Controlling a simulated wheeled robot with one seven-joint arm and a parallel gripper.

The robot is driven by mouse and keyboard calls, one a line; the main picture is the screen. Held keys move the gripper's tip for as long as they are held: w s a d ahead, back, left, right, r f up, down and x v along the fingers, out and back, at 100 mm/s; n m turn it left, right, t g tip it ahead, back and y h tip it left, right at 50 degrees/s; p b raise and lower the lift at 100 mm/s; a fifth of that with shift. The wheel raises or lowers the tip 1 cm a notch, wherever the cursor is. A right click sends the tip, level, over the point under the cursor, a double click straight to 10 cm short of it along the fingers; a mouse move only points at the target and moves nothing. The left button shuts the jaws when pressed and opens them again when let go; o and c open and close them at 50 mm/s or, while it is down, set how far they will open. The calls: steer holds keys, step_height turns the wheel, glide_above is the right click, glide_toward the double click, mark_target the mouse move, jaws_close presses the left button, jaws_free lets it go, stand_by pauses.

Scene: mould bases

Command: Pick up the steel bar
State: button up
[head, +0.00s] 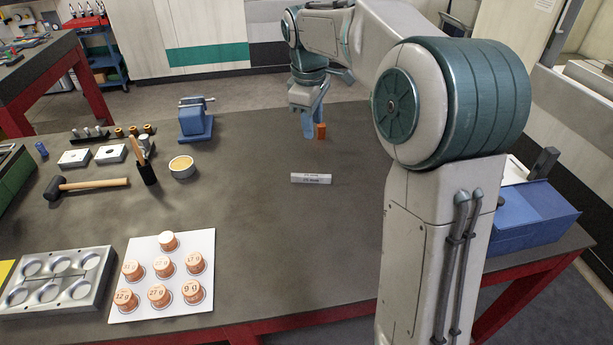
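A pale, silvery bar (311,178) with small dark lettering lies flat on the dark table near its middle; it looks like the steel bar. The lettering is too small to read surely. My gripper (310,112), with blue fingers pointing down, is beyond the bar at the far side of the table, clearly apart from it. An orange-brown block (320,131) stands right at the fingertips. I cannot tell whether the fingers touch it or how far apart they are.
Numbered copper weights sit on a white board (200,246) beside a metal mould (58,283). A blue box (535,213) is right. Table around the bar is clear.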

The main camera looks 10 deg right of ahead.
steer(key=w+d+f+n+g+y+b, duration=0.1)
steer(key=w+d+f+n+b, duration=0.25)
steer(key=w+f, duration=0.65)
glide_above(313, 175)
steer(key=f, duration=0.8)
steer(key=shift+w+d+f, duration=0.15)
steer(key=shift+w+d, duration=0.05)
steer(key=shift+w, duration=0.1)
steer(key=shift+s+a+f+p, duration=0.1)
steer(key=shift+s+f+p, duration=0.1)
steer(key=shift+f, duration=1.15)
steer(key=shift+s+a+f+p, duration=0.1)
steer(key=shift+s+f+p, duration=0.1)
steer(key=shift+f, duration=1.15)
jaws_close()
